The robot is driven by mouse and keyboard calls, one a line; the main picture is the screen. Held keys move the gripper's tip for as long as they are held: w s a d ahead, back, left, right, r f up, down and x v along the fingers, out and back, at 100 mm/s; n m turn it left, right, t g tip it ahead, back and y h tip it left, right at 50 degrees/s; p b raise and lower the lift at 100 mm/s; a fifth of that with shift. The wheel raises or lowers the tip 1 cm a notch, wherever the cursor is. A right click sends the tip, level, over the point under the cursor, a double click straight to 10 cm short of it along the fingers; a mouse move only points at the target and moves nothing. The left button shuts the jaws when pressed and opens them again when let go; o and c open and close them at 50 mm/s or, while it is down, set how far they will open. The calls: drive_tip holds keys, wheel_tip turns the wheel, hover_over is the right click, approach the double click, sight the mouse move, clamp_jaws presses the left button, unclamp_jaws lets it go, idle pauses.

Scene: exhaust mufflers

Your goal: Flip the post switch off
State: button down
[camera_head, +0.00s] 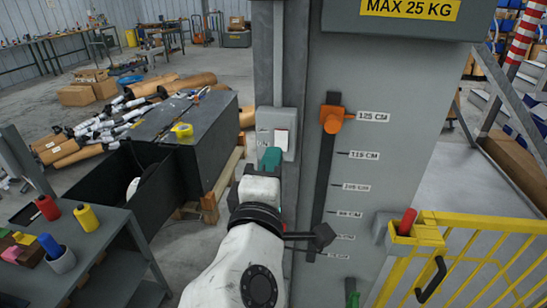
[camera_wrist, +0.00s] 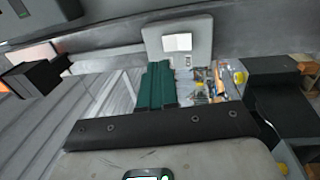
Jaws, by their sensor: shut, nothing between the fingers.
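The post switch is a grey box (camera_head: 290,128) with a pale rocker (camera_head: 282,140), mounted on the grey post (camera_head: 264,60). In the wrist view its plate (camera_wrist: 199,40) and white rocker (camera_wrist: 178,42) show at the top, ahead of my fingers. Whether the rocker is on or off cannot be told. My gripper (camera_head: 271,158) has green fingers, shut together and empty, just below and left of the rocker in the head view. The fingers (camera_wrist: 157,72) also show in the wrist view, below the plate. I cannot tell whether they touch the box.
Right of the post, a grey panel (camera_head: 400,110) carries a height scale and an orange slider (camera_head: 333,120). A yellow rail (camera_head: 480,222) stands at right. A dark bin (camera_head: 97,183) and a shelf with coloured items (camera_head: 95,245) are at left.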

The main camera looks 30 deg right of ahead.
drive_tip(key=s+a+r+b, duration=0.1)
drive_tip(key=s+a, duration=0.3)
drive_tip(key=s, duration=0.2)
drive_tip(key=shift+a, duration=0.25)
idle(0.3)
drive_tip(key=s+d+f+m+g+y, duration=0.2)
drive_tip(key=d+f+m+g+y, duration=0.3)
drive_tip(key=f, duration=0.8)
drive_tip(key=s+d+f+g, duration=0.3)
drive_tip(key=d+f, duration=0.4)
drive_tip(key=f, duration=0.6)
drive_tip(key=s+f+m+g+y, duration=0.6)
drive_tip(key=s+f, duration=0.9)
drive_tip(key=s, duration=0.2)
drive_tip(key=shift+s+d+f+g, duration=0.3)
drive_tip(key=shift+s+d+f, duration=0.05)
drive_tip(key=shift+s+d, duration=0.05)
drive_tip(key=shift+d, duration=0.15)
